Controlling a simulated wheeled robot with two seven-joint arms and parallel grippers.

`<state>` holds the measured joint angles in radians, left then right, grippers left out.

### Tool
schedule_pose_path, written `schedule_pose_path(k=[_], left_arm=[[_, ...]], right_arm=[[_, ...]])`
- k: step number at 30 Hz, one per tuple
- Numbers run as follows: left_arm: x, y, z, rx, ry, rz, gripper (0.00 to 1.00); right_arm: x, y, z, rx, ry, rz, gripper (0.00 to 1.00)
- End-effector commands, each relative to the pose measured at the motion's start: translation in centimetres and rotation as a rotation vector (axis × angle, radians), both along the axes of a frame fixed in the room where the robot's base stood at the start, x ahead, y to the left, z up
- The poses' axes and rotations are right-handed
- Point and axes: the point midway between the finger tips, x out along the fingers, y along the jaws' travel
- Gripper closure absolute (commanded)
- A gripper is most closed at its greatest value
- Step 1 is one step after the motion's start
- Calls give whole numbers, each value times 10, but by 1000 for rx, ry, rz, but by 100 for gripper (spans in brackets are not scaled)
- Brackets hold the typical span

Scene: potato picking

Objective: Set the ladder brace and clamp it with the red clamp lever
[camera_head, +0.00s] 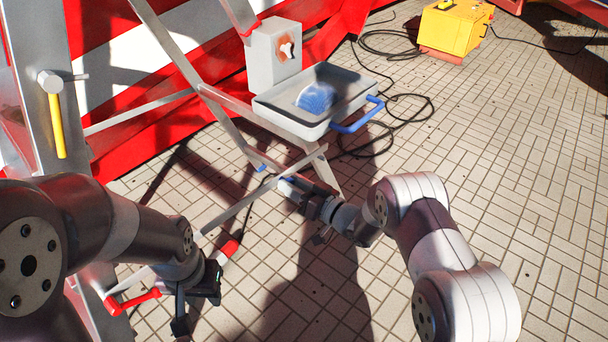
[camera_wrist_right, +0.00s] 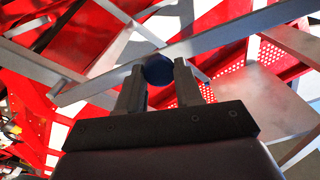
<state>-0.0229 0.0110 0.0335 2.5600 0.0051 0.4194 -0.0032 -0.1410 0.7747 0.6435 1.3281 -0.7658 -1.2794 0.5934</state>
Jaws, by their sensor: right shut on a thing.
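A long thin grey bar, which looks like the ladder brace (camera_head: 240,206), slants between the ladder's legs in the head view. It also crosses the right wrist view (camera_wrist_right: 225,36). My right gripper (camera_head: 290,186) is at this bar's upper part. In the wrist view its fingers (camera_wrist_right: 160,78) are shut on a dark blue round knob (camera_wrist_right: 159,69) in front of the bar. The red clamp lever (camera_head: 132,301) is at the lower left, by the ladder's near leg. My left gripper (camera_head: 196,305) is just right of it, pointing down; its fingers are partly hidden.
A grey tray (camera_head: 288,121) with a blue handle (camera_head: 358,116) sits on the ladder. A grey box (camera_head: 273,58) stands behind it. A yellow-handled lever (camera_head: 57,125) is on the left rail. A yellow box (camera_head: 452,28) and black cables lie behind. The tiled floor at right is clear.

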Motion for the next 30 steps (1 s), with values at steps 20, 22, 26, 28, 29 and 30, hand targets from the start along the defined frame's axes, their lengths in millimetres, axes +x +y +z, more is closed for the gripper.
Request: schedule_pose_path(k=[20,22,26,28,29,30], left_arm=[[0,0,-3,0,0,0,62],[0,0,-2,0,0,0,62],[0,0,4,0,0,0,62],[0,0,11,0,0,0,62],[0,0,14,0,0,0,62],[0,0,18,0,0,0,62]], right_arm=[[-1,1,-9,7,18,3,40],[-1,0,-8,8,16,3,40],[-9,-10,-5,6,17,1,40],[-19,-22,-4,8,20,-1,40],[-24,-29,-3,7,19,-2,40],[-32,-38,-3,8,20,-2,40]])
